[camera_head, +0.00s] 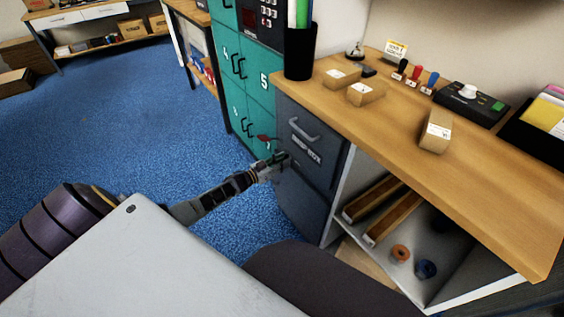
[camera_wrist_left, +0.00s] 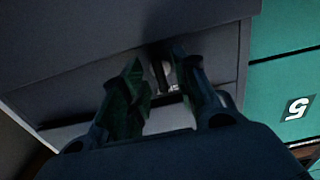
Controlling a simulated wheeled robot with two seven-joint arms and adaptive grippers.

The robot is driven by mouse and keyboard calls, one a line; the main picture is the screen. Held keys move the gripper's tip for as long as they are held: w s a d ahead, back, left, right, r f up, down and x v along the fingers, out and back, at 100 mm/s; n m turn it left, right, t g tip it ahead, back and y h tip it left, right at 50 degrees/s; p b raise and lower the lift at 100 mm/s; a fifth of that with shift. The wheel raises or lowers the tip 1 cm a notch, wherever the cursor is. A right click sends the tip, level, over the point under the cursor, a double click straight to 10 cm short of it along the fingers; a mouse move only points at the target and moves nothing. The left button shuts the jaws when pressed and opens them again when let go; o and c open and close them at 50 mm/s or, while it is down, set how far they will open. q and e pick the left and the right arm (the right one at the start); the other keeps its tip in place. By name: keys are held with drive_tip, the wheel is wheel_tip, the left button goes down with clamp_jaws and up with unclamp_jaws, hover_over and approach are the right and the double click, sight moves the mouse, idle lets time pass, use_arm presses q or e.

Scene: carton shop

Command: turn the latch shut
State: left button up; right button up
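The grey drop box (camera_head: 300,150) stands under the left end of the wooden counter, with a bar handle (camera_head: 303,132) and a label on its front. My left gripper (camera_head: 281,160) is at the left part of its front, below the handle, and hides what is behind it. In the left wrist view, the fingers (camera_wrist_left: 158,72) are apart, one on each side of a small metal piece (camera_wrist_left: 160,76) on the grey front (camera_wrist_left: 90,80), which looks like the latch. Its turn angle and any contact with the fingers are too dark to tell. My right gripper is not in view.
Green lockers (camera_head: 243,80) stand left of the drop box, with a small red part (camera_head: 265,138) near the gripper. The counter (camera_head: 400,125) holds small cartons, stamps and a black device. An open shelf (camera_head: 390,215) with tape rolls is to the right.

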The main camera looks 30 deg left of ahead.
use_arm(q)
drive_tip(key=v, duration=1.1)
drive_tip(key=shift+s+a, duration=0.15)
drive_tip(key=shift+s, duration=0.2)
idle(0.7)
